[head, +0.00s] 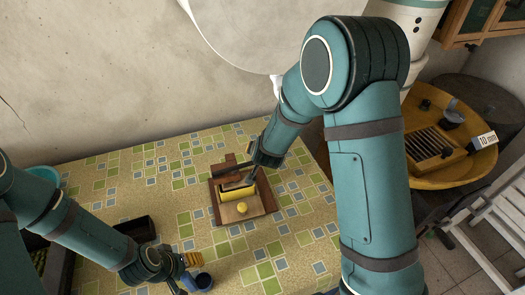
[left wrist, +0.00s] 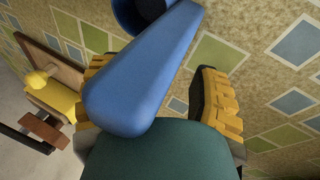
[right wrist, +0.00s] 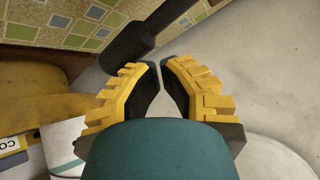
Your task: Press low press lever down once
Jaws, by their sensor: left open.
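The low press (head: 243,210) is a brown wooden board with a yellow block and a pale round knob, on the patterned table. It shows partly at the left of the left wrist view (left wrist: 52,92). A dark handle (right wrist: 128,42), perhaps the press lever, lies just beyond my right gripper's tips in the right wrist view. My right gripper (right wrist: 161,68) has its fingers together with nothing between them; in the head view it is above the press's back edge.
A blue cup-like part (head: 199,281) is by my left gripper at the front of the table. A round yellow tray (head: 460,165) with a slotted wooden block is at the right, near a white folding chair (head: 495,215).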

